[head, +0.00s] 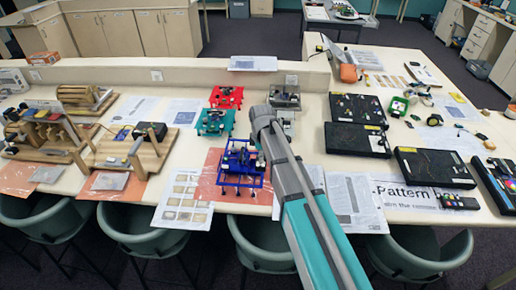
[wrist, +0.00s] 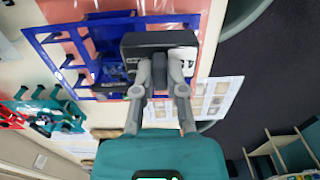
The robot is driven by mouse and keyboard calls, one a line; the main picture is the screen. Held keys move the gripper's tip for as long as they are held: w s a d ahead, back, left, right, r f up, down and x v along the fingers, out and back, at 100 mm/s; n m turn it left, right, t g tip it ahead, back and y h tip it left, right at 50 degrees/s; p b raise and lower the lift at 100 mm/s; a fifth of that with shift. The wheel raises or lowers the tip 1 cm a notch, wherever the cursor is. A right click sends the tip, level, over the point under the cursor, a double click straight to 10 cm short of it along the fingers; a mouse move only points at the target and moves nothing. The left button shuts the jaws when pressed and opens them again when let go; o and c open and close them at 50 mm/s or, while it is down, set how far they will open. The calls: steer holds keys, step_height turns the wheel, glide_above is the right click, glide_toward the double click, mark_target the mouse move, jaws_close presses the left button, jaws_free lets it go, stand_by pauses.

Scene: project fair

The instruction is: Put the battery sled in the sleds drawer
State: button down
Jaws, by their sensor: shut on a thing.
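In the wrist view, my gripper (wrist: 167,75) is shut on a dark block with a pale end, which looks like the battery sled (wrist: 150,40). The block is over or in a blue frame (wrist: 60,38); I cannot tell whether it is clear of it. In the head view, the blue frame (head: 240,165) with posts stands on an orange mat at the table's front edge. My arm hides part of it and the gripper's fingertips there. I cannot make out a sleds drawer in either view.
Green (head: 215,121) and red (head: 227,97) frames stand behind the blue one. Wooden models (head: 130,150) fill the left; black cases (head: 357,140) fill the right. Chairs (head: 150,235) line the front edge. A compartmented unit (wrist: 275,155) stands at the wrist view's lower right, beyond bare floor.

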steer(key=s, duration=0.1)
steer(key=s+d+r+p, duration=0.1)
steer(key=s, duration=0.1)
steer(key=s+r, duration=0.1)
steer(key=s, duration=0.1)
steer(key=shift+d+r+p, duration=0.15)
steer(key=shift+d+p, duration=0.1)
steer(key=shift+p, duration=0.1)
stand_by(0.4)
